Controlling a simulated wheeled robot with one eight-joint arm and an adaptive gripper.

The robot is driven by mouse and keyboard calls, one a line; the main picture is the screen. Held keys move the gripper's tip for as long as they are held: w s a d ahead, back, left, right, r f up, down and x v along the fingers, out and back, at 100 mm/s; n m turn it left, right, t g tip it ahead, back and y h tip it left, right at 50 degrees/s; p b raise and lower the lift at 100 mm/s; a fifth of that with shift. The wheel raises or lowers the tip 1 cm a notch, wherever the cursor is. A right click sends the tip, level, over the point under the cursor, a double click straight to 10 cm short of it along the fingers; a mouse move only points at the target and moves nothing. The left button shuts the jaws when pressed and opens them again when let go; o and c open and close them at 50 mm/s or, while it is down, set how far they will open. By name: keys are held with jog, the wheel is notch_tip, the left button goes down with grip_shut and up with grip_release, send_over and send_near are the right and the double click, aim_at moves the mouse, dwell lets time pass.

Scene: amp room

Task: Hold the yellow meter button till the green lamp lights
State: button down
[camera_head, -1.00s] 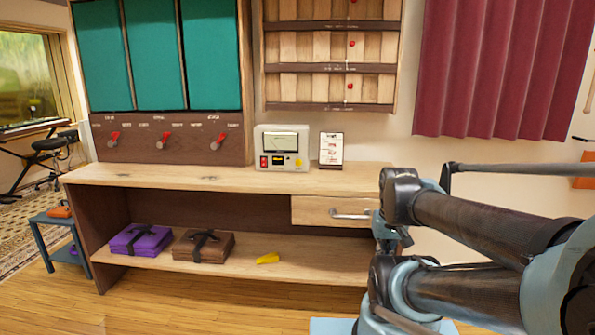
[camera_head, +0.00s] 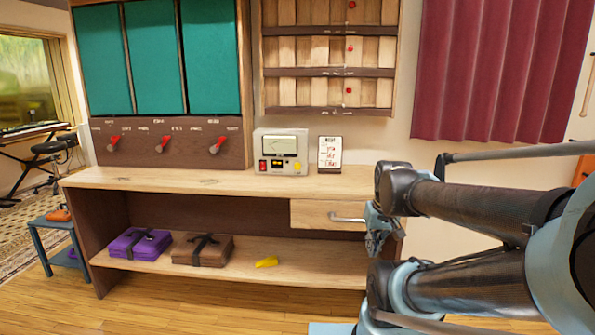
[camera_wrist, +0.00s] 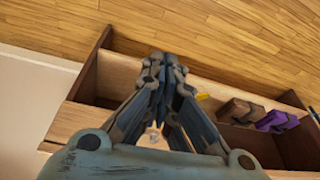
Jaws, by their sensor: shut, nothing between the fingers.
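The meter (camera_head: 281,152) is a pale box with a white dial, standing on the bench top against the back wall. A small yellow button (camera_head: 298,167) shows at the lower right of its front, and a red switch (camera_head: 263,165) at the lower left. I cannot make out a lit green lamp. My gripper (camera_wrist: 166,62) is shut and empty in the wrist view, with the bench and floor beyond it. In the head view my wrist is right of and below the meter, by the drawer handle, apart from the button; the fingertips cannot be made out there.
The bench top (camera_head: 210,181) is clear left of the meter. A small card (camera_head: 330,151) stands right of the meter. Below are a drawer handle (camera_head: 347,218) and a shelf with a purple case (camera_head: 140,244), a brown case (camera_head: 203,250) and a yellow object (camera_head: 266,262).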

aim_at(298, 166)
jog(key=w+a+r+n+t+y, duration=0.15)
jog(key=w+a, duration=0.25)
jog(key=w, duration=0.4)
jog(key=w+a+r+t+y, duration=0.1)
jog(key=w+a+r, duration=0.25)
jog(key=w, duration=0.35)
jog(key=w+a+r+n+t+y, duration=0.1)
jog(key=w+a, duration=0.3)
jog(key=w, duration=0.4)
jog(key=w+a+t+y, duration=0.1)
jog(key=w+a, duration=0.3)
jog(key=w, duration=0.2)
jog(key=w+a+f+t+y, duration=0.1)
jog(key=w+a, duration=0.4)
jog(key=w, duration=0.1)
jog(key=w+a+n+t+y, duration=0.1)
jog(key=w+a, duration=0.3)
jog(key=w, duration=0.3)
jog(key=shift+a+f, duration=0.25)
jog(key=shift+f, duration=0.05)
jog(key=shift+w, duration=0.1)
jog(key=shift+w+d, duration=0.15)
jog(key=shift+w, duration=4.15)
jog(key=shift+w, duration=0.1)
jog(key=shift+w+r, duration=0.1)
jog(key=shift+w, duration=0.2)
jog(key=shift+w, duration=0.5)
